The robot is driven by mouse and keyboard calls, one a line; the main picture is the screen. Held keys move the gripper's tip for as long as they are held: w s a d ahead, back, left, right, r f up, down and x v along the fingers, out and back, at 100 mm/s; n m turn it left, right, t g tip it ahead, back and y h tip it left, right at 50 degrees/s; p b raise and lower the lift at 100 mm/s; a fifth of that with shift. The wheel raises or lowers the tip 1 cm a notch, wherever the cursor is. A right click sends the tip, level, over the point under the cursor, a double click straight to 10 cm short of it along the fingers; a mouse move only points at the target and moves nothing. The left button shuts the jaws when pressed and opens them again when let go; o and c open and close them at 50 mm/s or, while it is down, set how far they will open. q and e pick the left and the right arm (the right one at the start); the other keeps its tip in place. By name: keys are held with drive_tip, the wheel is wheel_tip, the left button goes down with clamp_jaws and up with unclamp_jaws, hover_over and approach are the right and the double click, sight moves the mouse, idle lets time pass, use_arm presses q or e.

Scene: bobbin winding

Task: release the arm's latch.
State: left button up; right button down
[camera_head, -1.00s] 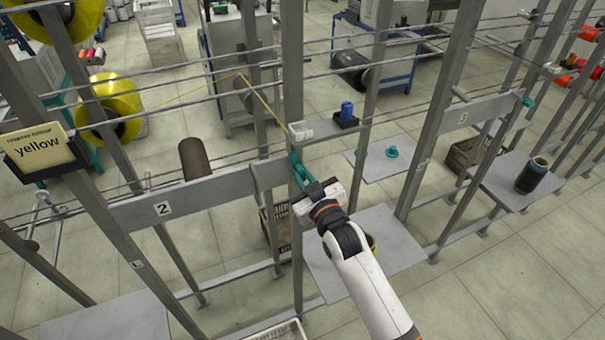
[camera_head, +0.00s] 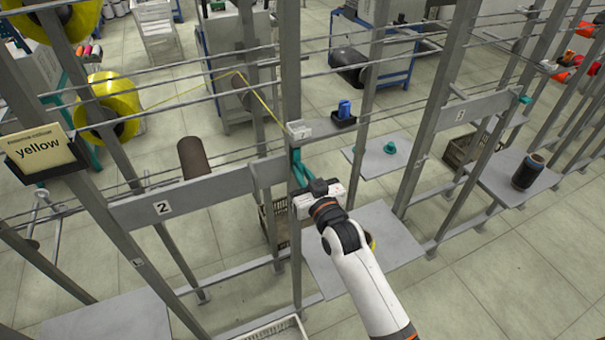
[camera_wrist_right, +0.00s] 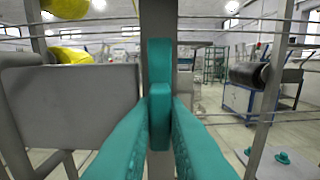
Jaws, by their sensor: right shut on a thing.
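The grey arm (camera_head: 200,196) with the "2" plate runs level to an upright post. Its teal latch (camera_wrist_right: 160,65) stands upright against the grey post in the right wrist view. My right gripper (camera_wrist_right: 160,118) has its two teal fingers shut on the latch, one on each side. In the head view my right gripper (camera_head: 298,172) is at the post by the arm's right end. There the teal of the fingers and the latch runs together, and my wrist partly covers it. My left gripper is not in view.
A small platform (camera_head: 345,124) with a blue part (camera_head: 344,109) juts out right of the post. A grey shelf (camera_head: 395,240) lies below my wrist. A yellow thread (camera_head: 262,100) runs down towards the post top. Thin rails cross behind. A brown cylinder (camera_head: 194,158) stands behind the arm.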

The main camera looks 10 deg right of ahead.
drive_tip(key=c, duration=1.4)
unclamp_jaws()
drive_tip(key=shift+c, duration=0.2)
drive_tip(key=shift+s, duration=0.1)
drive_tip(key=s+d+b, duration=0.2)
drive_tip(key=s+b, duration=0.1)
drive_tip(key=s, duration=0.8)
drive_tip(key=shift+s+d, duration=0.15)
drive_tip(key=shift+s, duration=0.15)
drive_tip(key=shift+f, duration=0.1)
